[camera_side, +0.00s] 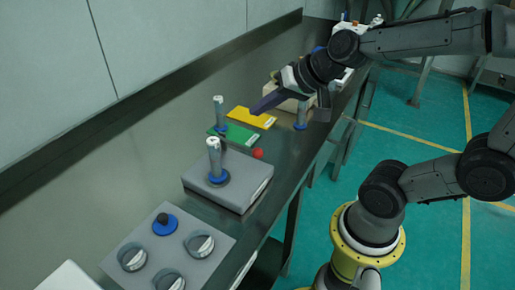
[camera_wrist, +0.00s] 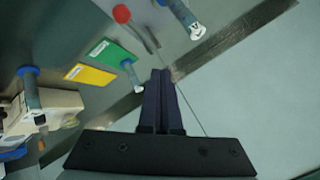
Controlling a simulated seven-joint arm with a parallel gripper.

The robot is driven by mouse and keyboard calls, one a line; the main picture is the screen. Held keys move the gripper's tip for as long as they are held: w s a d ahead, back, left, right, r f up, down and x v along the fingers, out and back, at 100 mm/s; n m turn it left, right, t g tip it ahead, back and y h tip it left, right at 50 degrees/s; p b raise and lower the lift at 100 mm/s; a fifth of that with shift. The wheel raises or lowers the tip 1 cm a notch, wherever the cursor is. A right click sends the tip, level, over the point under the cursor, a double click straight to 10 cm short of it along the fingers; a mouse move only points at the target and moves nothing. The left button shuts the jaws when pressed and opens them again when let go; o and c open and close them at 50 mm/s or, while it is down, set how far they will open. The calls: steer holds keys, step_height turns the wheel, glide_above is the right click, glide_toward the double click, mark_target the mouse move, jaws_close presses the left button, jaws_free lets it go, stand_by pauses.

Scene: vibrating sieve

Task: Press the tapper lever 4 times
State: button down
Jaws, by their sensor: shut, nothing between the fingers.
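A red ball knob (camera_side: 258,153) shows beside the grey box and the green plate. In the wrist view the red knob (camera_wrist: 122,13) sits at the top, with a thin dark rod running from it; it looks like a lever, but I cannot tell for sure that it is the tapper lever. My gripper (camera_side: 258,107) is shut and empty, above the bench beyond the yellow plate, apart from the knob. In the wrist view its dark fingers (camera_wrist: 161,75) are together and touch nothing that I can see.
A grey box (camera_side: 228,190) bears an upright silver handle (camera_side: 214,158) with a blue collar. Another handle (camera_side: 218,110) stands by the green plate (camera_side: 235,136), near the yellow plate (camera_side: 250,117). A panel with knobs (camera_side: 168,250) is nearest the camera. Bare bench lies along the wall.

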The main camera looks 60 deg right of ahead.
mark_target(258, 150)
steer(key=shift+f, duration=4.05)
steer(key=shift+f, duration=0.1)
steer(key=shift+f, duration=0.35)
steer(key=shift+f, duration=1.25)
stand_by(0.5)
steer(key=shift+r, duration=1.65)
steer(key=shift+r, duration=0.1)
steer(key=shift+r, duration=2.45)
